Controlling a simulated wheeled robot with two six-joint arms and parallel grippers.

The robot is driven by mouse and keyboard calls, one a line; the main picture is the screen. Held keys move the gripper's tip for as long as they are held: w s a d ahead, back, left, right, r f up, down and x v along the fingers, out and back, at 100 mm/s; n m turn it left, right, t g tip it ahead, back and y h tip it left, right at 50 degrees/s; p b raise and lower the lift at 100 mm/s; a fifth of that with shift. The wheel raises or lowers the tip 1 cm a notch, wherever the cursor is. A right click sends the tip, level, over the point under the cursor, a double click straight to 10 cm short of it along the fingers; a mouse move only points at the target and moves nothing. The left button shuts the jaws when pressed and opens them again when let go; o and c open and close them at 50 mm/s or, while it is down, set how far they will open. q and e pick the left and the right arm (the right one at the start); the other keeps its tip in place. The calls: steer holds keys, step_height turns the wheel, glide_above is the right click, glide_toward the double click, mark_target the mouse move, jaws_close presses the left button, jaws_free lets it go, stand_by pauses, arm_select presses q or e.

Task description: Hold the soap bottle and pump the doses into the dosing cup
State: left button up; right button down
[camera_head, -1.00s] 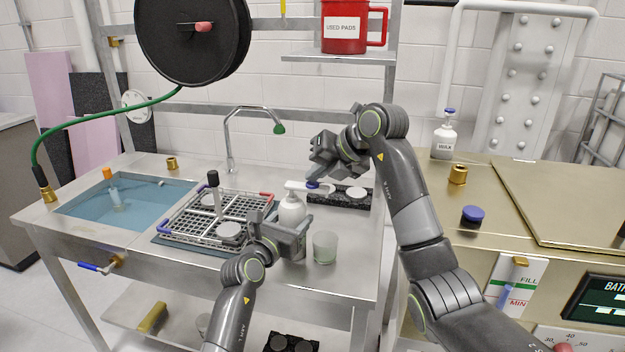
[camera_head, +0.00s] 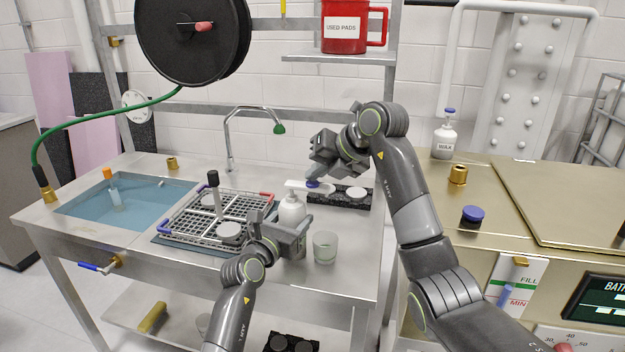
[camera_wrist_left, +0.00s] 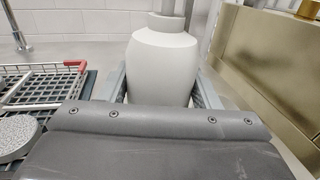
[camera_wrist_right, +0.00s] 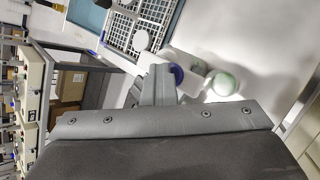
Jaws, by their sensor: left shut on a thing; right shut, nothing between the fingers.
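The white soap bottle (camera_head: 291,207) stands upright beside the rack's right side. My left gripper (camera_head: 283,224) is shut around its body; in the left wrist view the bottle (camera_wrist_left: 162,65) sits between the fingers, its top cut off. The clear dosing cup (camera_head: 324,247) stands just right of it, with a pale green tint inside; the right wrist view shows it (camera_wrist_right: 224,83) from above.
A wire rack (camera_head: 190,228) with round pads sits left of the bottle, by a water-filled sink (camera_head: 135,208). A black block (camera_head: 352,203) with a white pad lies behind. A wax bottle (camera_head: 443,140) stands on the brass unit. Counter in front of the cup is clear.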

mark_target(317, 183)
steer(key=shift+r, duration=0.85)
steer(key=shift+r, duration=2.55)
stand_by(0.4)
step_height(317, 183, up, 4)
steer(key=shift+f, duration=0.1)
steer(key=shift+f, duration=0.1)
steer(key=shift+f, duration=4.3)
steer(key=shift+f, duration=0.1)
